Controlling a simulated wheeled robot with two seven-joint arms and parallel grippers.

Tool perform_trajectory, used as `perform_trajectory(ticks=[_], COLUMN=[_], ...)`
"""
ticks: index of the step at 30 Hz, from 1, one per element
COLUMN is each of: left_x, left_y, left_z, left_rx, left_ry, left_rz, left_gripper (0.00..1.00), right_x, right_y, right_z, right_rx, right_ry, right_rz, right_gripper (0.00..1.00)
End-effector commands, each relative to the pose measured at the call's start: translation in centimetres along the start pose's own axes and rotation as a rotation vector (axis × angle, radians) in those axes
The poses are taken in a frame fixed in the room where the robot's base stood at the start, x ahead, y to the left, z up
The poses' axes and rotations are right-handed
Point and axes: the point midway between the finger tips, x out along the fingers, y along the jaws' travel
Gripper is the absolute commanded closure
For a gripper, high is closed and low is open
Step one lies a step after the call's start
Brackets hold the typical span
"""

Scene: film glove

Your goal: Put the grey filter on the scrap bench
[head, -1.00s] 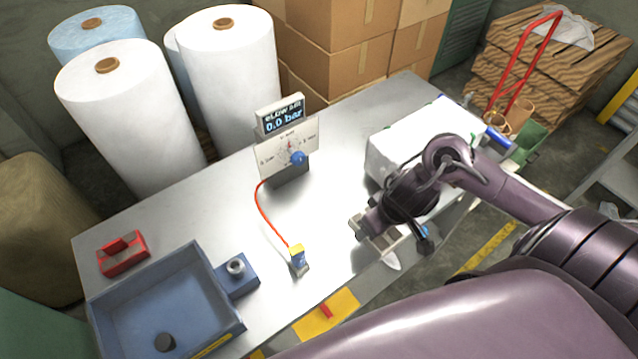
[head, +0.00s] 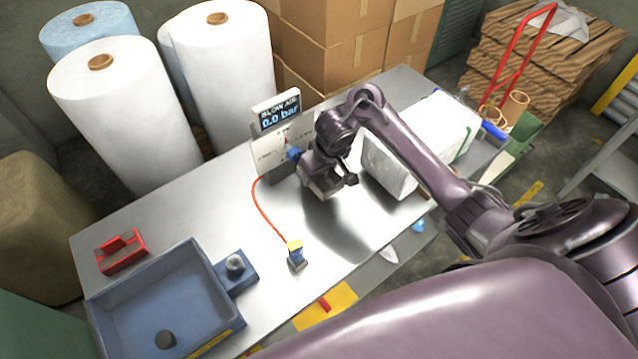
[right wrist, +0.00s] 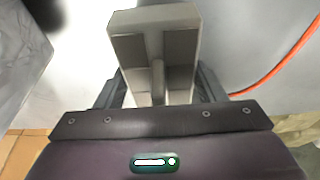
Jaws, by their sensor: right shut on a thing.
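My right gripper (head: 322,188) is over the metal table (head: 225,200), just right of the gauge stand. In the right wrist view it is shut on a pale grey, blocky piece (right wrist: 153,20). The piece has a flat end and darker recessed faces. I cannot tell whether it is the grey filter. A grey rounded piece (head: 235,264) sits on the blue block beside the tray. My left gripper is not in view. I cannot tell which surface is the scrap bench.
The gauge stand (head: 268,147) with a blue knob is close to my gripper. A red hose (head: 262,215) runs to a small yellow and blue fitting (head: 296,254). A white box (head: 393,170) stands to the right. A red holder (head: 121,252) is at the left.

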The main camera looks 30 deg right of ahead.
Motion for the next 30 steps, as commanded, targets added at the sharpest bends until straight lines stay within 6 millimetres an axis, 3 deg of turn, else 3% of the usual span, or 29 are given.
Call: perform_trajectory(ticks=[11,25,26,30], left_x=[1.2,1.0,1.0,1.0], left_y=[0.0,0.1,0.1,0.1], left_z=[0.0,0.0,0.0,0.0], left_rx=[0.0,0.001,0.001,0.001], left_ry=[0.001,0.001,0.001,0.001], left_rz=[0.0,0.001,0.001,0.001], left_gripper=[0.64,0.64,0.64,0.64], right_x=[4.2,5.0,5.1,5.0], right_y=[0.1,0.1,0.1,0.1], right_z=[1.2,0.9,0.9,0.9], right_rx=[0.001,0.002,0.002,0.002], right_ry=[0.001,0.004,0.003,0.004], right_rz=[0.002,0.001,0.001,0.001], right_gripper=[0.62,0.62,0.35,0.17])
